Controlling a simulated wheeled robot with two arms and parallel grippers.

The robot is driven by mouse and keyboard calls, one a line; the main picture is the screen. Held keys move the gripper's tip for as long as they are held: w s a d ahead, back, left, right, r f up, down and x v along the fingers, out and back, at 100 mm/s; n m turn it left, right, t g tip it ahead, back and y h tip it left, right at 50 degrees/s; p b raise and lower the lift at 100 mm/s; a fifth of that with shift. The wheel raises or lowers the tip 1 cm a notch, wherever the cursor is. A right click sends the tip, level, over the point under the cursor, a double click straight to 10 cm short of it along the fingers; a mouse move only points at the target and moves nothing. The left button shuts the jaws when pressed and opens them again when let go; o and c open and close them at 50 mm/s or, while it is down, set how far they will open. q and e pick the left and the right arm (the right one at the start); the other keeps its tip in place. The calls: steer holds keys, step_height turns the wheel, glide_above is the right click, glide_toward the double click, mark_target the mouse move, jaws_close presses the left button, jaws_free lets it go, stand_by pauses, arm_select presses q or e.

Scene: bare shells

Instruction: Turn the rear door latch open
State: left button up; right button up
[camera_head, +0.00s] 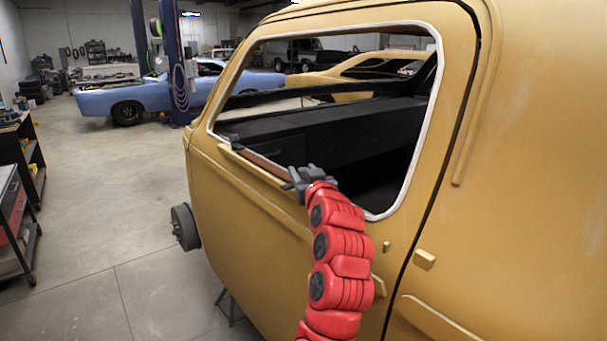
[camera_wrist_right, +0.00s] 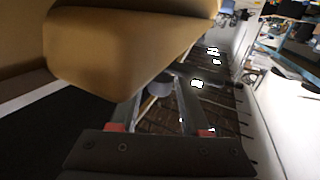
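The ochre car shell (camera_head: 250,215) has a large window opening with a pale frame. My right gripper (camera_head: 296,180) is at the lower edge of this opening, at the end of the red arm. In the right wrist view the gripper (camera_wrist_right: 162,103) shows two fingers apart, with a small grey rounded piece (camera_wrist_right: 160,88) seen between or just beyond them; I cannot tell whether they touch it. A rounded ochre body part (camera_wrist_right: 130,45) is close above the fingers. A small knob (camera_head: 386,246) and an ochre handle-like piece (camera_head: 425,260) sit by the door seam. I cannot tell which part is the latch. My left gripper is not in view.
A blue car (camera_head: 150,98) stands behind at the left by a lift post (camera_head: 174,60). A shelf cart (camera_head: 15,225) is at the left edge. The concrete floor (camera_head: 95,180) between is clear. The shell's window frame (camera_head: 404,190) is close to my arm.

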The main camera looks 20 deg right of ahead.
steer(key=shift+o, duration=0.9)
steer(key=shift+s, duration=0.1)
steer(key=shift+s, duration=0.25)
steer(key=s+b, duration=1.3)
steer(key=s, duration=0.3)
steer(key=shift+s+a, duration=0.35)
steer(key=shift+a, duration=0.1)
